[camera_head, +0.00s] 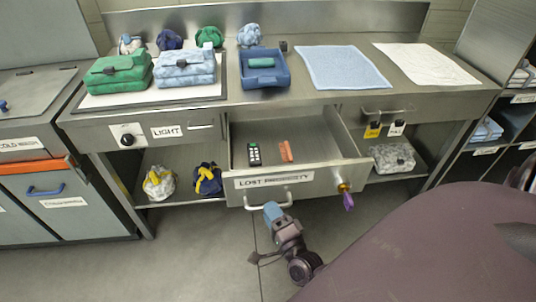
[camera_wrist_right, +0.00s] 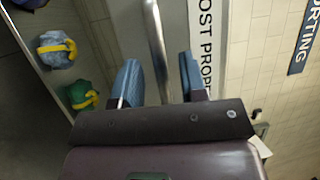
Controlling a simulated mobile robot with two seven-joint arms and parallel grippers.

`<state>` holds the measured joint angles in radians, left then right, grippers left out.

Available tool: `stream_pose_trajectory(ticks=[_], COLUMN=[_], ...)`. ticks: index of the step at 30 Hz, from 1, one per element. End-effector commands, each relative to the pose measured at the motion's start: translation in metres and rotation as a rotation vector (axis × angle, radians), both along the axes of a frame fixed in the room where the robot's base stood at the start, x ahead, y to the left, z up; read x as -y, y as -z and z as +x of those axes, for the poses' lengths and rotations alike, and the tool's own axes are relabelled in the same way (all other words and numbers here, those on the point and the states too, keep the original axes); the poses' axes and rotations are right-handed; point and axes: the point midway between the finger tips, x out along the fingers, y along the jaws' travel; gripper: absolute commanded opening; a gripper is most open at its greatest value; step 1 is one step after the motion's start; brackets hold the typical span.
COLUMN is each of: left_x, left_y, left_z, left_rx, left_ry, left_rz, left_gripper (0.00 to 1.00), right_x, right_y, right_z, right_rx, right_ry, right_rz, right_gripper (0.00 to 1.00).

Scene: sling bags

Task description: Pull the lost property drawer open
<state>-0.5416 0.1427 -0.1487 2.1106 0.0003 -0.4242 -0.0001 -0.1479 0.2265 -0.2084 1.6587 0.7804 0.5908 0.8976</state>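The lost property drawer (camera_head: 325,183) is pulled out from under the steel counter in the head view. Its labelled front carries a bar handle (camera_head: 252,207). The handle bar (camera_wrist_right: 155,40) also shows in the right wrist view. My right gripper (camera_head: 272,212) is at the drawer front, its blue fingertips at the handle. In the right wrist view my right gripper (camera_wrist_right: 160,78) is open, with the bar between its fingers and gaps on both sides. A black remote (camera_head: 254,154) and an orange item (camera_head: 286,151) lie in the drawer. My left gripper is not in view.
A key with a purple tag (camera_head: 347,197) sticks out at the drawer front's right end. Bundled bags (camera_head: 160,182) lie on the lower shelf. The floor before the drawer is clear.

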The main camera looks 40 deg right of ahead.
Motion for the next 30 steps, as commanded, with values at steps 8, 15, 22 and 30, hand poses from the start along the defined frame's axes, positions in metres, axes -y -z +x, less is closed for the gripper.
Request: stream_pose_trajectory(ticks=[8,15,22,30], left_x=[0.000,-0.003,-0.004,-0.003], left_y=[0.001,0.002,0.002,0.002], left_z=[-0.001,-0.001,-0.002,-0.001], left_rx=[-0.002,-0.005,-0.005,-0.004], left_ry=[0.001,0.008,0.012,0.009], left_rz=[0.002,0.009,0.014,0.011], left_gripper=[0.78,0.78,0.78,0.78], right_x=[-0.007,-0.011,-0.013,-0.013], right_y=[0.010,0.014,0.015,0.015], right_z=[-0.051,-0.079,-0.086,-0.086], right_rx=[-0.004,-0.002,0.000,0.000], right_ry=[0.000,0.000,0.000,0.000], right_rz=[0.001,-0.001,0.001,0.000], right_gripper=[0.39,0.39,0.39,0.39])
